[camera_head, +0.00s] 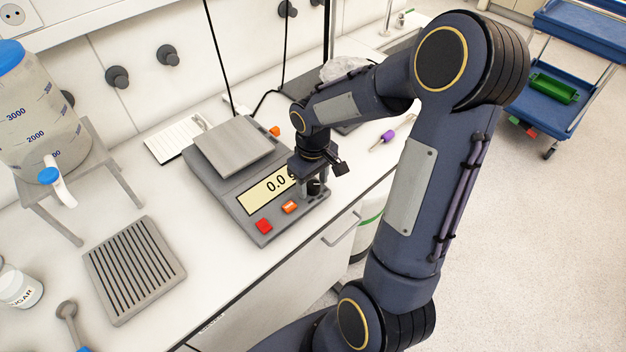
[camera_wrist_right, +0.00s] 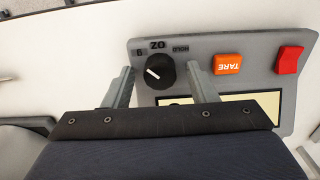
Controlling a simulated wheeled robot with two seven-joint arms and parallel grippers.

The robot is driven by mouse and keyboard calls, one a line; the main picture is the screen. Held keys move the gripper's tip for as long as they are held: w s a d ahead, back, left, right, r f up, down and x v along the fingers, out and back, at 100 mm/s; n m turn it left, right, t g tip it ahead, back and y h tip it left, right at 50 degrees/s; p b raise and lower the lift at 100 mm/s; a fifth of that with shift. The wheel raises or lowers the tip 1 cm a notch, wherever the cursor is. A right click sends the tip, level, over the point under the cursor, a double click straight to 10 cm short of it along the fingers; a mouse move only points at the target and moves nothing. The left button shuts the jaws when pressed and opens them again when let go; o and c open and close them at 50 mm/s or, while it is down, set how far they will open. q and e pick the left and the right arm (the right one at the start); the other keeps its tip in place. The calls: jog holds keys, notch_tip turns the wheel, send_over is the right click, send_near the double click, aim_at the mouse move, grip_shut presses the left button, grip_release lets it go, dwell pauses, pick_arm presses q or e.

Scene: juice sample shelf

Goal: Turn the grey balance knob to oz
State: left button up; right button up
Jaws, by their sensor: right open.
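The balance (camera_head: 222,190) stands on the bench with an empty weighing plate and a display (camera_head: 267,191) reading 0.0, its unit partly hidden by my gripper. The balance knob (camera_wrist_right: 155,73) looks dark, nearly black, with a white pointer line. In the right wrist view, the scale is upside down, with g, oz and a third label around the knob. The pointer line slants toward the upper left, nearest the g side, not at oz. My right gripper (camera_head: 312,184) is open over the knob, its fingers (camera_wrist_right: 160,66) on either side with gaps. My left gripper is not in view.
An orange TARE button (camera_wrist_right: 228,65) and a red switch (camera_wrist_right: 289,60) sit beside the knob. A slotted grey tray (camera_head: 134,267), a large jug (camera_head: 38,115) on a stand and a sugar jar (camera_head: 18,287) are to the left. The bench's front edge is close to the balance.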

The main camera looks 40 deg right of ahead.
jog(key=c, duration=1)
jog(key=shift+o, duration=0.2)
jog(key=m+b, duration=0.2)
jog(key=m, duration=0.1)
jog(key=shift+f+m, duration=0.1)
jog(key=shift+m, duration=0.2)
jog(key=shift+m+b, duration=0.55)
jog(key=shift+m, duration=0.65)
jog(key=shift+m+b, duration=0.3)
jog(key=shift+m, duration=1.1)
